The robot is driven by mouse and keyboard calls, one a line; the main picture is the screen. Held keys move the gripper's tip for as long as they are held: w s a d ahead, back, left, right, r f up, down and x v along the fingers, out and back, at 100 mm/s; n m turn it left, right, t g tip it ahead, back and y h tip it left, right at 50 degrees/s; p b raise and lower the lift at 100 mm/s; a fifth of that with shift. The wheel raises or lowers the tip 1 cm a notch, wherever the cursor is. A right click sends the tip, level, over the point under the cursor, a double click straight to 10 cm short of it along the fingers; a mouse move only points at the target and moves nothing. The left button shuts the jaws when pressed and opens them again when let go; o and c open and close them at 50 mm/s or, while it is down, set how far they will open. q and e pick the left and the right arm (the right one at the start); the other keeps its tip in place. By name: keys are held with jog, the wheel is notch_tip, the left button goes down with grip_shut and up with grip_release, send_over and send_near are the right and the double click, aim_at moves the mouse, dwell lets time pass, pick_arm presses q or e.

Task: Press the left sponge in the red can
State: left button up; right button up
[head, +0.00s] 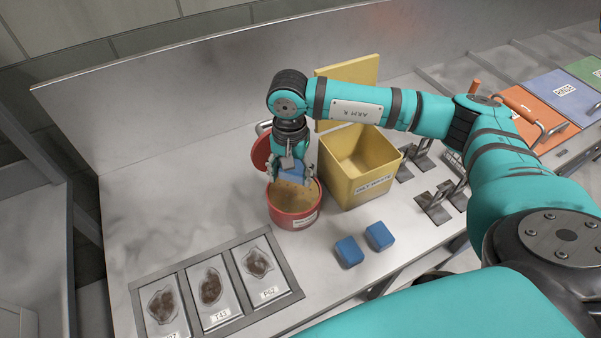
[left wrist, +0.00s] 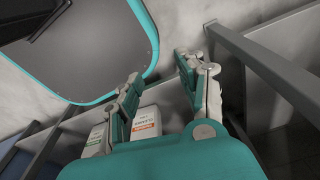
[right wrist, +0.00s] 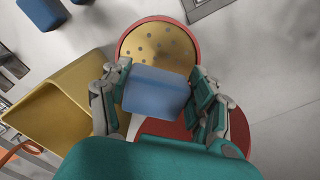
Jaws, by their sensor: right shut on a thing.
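The red can (head: 293,219) stands on the steel counter, its red lid (head: 262,151) tipped up behind it. A gold perforated plate (right wrist: 160,47) shows inside it in the right wrist view. My right gripper (head: 292,180) is shut on a blue sponge (right wrist: 157,92) and holds it over the can's mouth; the exact height is hard to tell. Two more blue sponges, one on the left (head: 348,252) and one on the right (head: 379,236), lie on the counter in front. My left gripper (left wrist: 160,78) is open and empty, away from the can.
A yellow bin (head: 360,175) with its lid raised stands right of the can. Metal brackets (head: 433,207) stand further right. A grey frame with labelled sample trays (head: 212,290) lies at the front left. White labelled boxes (left wrist: 146,123) show in the left wrist view. The counter's left is clear.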

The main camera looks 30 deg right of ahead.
aim_at(292, 198)
jog(key=shift+w, duration=0.1)
jog(key=shift+a+f, duration=0.1)
jog(key=shift+f, duration=0.05)
jog(key=shift+s+a+f+b, duration=0.2)
jog(key=shift+s+f+b, duration=0.1)
jog(key=shift+f+b, duration=0.15)
notch_tip(292, 198, down, 3)
jog(key=shift+w+d+b, duration=0.15)
jog(key=shift+b, duration=0.25)
pick_arm(q)
jog(key=shift+s+a+f, duration=0.15)
jog(key=shift+a+f, duration=0.05)
jog(key=shift+f, duration=0.35)
jog(key=shift+s+a+f, duration=0.15)
jog(key=shift+a+f, duration=0.05)
jog(key=shift+f, duration=0.35)
pick_arm(e)
jog(key=shift+f, duration=0.75)
pick_arm(q)
jog(key=shift+s+d+b, duration=0.1)
jog(key=shift+s+b, duration=0.15)
jog(key=shift+b, duration=0.05)
jog(key=shift+f+b, duration=0.5)
jog(key=shift+f, duration=0.05)
pick_arm(e)
jog(key=shift+f, duration=0.5)
pick_arm(q)
jog(key=shift+f+b, duration=0.35)
